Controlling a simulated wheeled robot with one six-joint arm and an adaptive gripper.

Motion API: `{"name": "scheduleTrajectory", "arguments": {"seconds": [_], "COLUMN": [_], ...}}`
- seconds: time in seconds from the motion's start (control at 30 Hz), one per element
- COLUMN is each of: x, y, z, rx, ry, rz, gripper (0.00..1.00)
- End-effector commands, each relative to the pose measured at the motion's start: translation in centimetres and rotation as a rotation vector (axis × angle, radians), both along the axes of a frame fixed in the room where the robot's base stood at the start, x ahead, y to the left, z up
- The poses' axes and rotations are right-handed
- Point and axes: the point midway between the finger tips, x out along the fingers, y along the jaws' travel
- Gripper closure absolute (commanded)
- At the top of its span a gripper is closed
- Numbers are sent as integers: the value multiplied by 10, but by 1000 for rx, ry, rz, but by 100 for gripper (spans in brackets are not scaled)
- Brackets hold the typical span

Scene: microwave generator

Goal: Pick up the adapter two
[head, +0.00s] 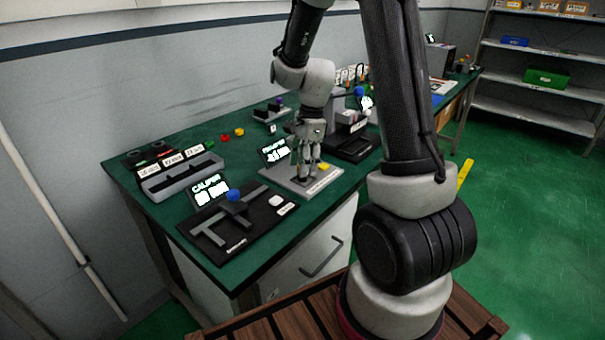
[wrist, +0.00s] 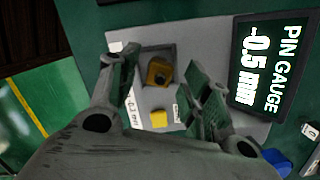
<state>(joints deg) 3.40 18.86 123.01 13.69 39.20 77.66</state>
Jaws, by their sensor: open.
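A yellow-orange part with a dark round hole (wrist: 159,72) sits in a square grey recess of the pin gauge plate (wrist: 200,35). It may be adapter two; no label on it is readable. My gripper (wrist: 160,62) is open, with one finger on each side of this part in the wrist view. Whether the fingers touch it cannot be told. In the head view my gripper (head: 309,174) points down over the pin gauge plate (head: 294,186), and its fingers hide the part. A yellow button (wrist: 159,118) is beside the recess.
The pin gauge display (wrist: 262,68) reads -0.5 mm and stands close to one finger. A caliper station (head: 262,222) is at front left on the green bench (head: 157,207). Red (head: 224,138), green (head: 210,144) and yellow (head: 239,132) small parts lie behind. A labelled grey tray (head: 180,177) is at left.

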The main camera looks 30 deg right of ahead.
Motion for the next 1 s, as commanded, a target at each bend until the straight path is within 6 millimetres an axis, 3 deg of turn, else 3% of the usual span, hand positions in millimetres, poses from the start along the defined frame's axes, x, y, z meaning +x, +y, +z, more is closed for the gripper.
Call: {"name": "scheduleTrajectory", "arguments": {"seconds": [0.13,0.37,0.67,1.0], "x": [-1,0,0,1], "y": [3,3,3,3], "z": [-16,-18,-18,-11], "rx": [0,0,0,0], "ry": [2,0,0,-3], "rz": [3,3,3,3], "gripper": [52,52,100,100]}}
